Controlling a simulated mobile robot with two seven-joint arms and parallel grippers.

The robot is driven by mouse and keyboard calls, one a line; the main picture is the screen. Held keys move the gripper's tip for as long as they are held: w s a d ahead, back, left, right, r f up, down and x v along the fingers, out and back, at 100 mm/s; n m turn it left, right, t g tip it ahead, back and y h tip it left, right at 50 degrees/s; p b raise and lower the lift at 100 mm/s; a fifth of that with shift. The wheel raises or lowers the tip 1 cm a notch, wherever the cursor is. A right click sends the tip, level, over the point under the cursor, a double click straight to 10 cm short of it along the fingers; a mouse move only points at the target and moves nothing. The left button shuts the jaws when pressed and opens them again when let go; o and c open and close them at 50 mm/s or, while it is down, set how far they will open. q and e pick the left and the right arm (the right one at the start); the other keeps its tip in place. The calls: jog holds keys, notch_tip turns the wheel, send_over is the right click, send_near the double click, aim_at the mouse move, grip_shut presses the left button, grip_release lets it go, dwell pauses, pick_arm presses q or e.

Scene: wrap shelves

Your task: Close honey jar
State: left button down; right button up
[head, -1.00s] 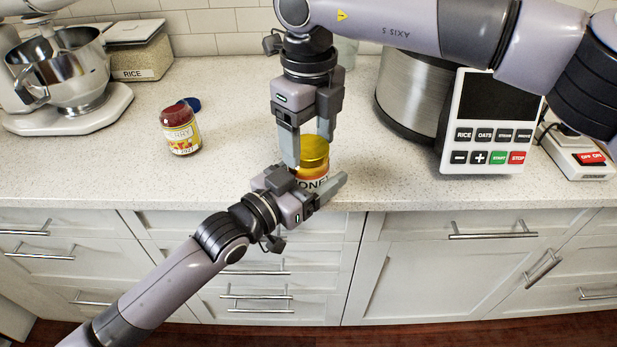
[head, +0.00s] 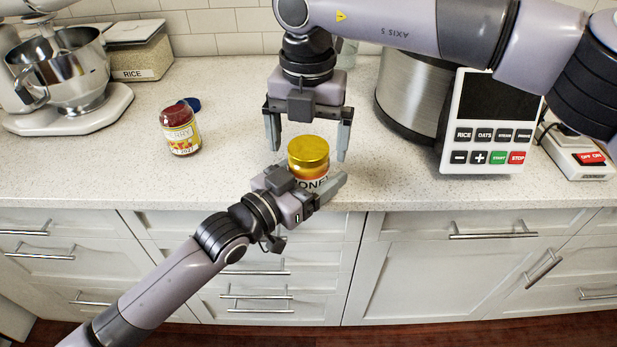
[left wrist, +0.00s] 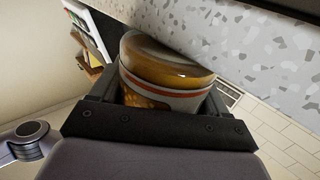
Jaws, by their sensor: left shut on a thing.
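The honey jar (head: 313,174) stands near the counter's front edge with its gold lid (head: 309,151) on top. Its label is partly hidden by my left gripper (head: 322,190), which is shut on the jar's body from the front. The left wrist view also shows the jar (left wrist: 165,100) between the fingers, with the lid (left wrist: 165,60) on it. My right gripper (head: 312,146) points down from above, its fingers spread on either side of the lid and apart from it. I cannot tell how tightly the lid sits.
A mixer bowl (head: 65,75) and rice container (head: 140,50) are at the back left. A cooker (head: 415,95) with a control panel (head: 490,120) stands at the right.

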jog(key=shift+r, duration=0.1)
notch_tip(320, 180, up, 12)
dwell(0.5)
pick_arm(q)
grip_release()
jog(key=v, duration=0.7)
jog(key=shift+b, duration=0.3)
pick_arm(e)
jog(key=shift+f, duration=0.4)
pick_arm(q)
jog(key=shift+s+a, duration=0.1)
